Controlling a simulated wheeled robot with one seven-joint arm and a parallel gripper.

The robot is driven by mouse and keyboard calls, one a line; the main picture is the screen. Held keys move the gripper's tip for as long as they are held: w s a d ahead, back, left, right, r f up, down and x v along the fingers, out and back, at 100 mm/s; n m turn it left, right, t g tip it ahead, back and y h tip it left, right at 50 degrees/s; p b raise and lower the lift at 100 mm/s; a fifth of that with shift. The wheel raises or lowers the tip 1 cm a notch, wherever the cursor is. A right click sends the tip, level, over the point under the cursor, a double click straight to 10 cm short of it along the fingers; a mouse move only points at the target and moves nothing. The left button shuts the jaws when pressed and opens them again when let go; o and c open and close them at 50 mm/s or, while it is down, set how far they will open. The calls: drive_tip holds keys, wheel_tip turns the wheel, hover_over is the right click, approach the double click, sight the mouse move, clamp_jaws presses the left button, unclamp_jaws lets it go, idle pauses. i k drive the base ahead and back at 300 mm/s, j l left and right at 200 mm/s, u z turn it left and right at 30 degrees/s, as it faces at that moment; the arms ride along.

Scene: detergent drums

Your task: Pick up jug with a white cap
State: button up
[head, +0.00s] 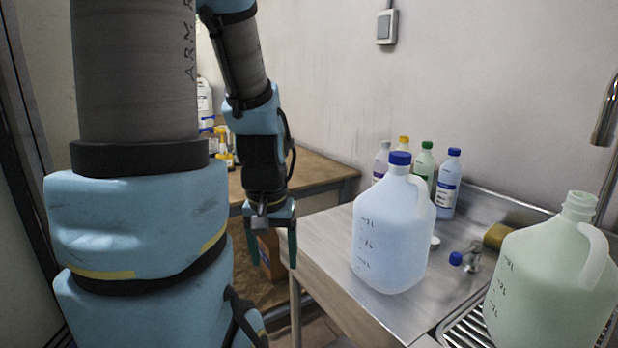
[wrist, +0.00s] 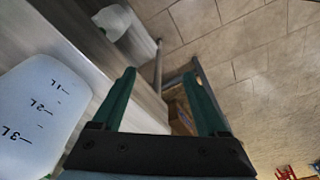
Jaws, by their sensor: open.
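A translucent pale-blue jug (head: 385,240) stands upright on the steel counter, with a blue cap (head: 400,158). A greenish jug (head: 550,275) stands at the right by the sink, its neck open with no cap. I see no large jug with a white cap on it; a small white disc, perhaps a loose cap (head: 435,242), lies behind the pale-blue jug. My gripper (head: 272,245) points down, open and empty, left of the counter. In the wrist view, a jug with litre marks (wrist: 40,110) shows left of my open fingers (wrist: 159,78); its top is out of frame.
Several small bottles (head: 447,185) stand at the counter's back. A blue-knobbed tap (head: 465,258) and a brass-coloured cylinder (head: 497,237) sit between the jugs. A wooden table (head: 315,170) with bottles stands behind my arm. The steel counter's (head: 335,270) left edge is near my gripper.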

sight(554, 283)
drive_tip(key=z, duration=1.55)
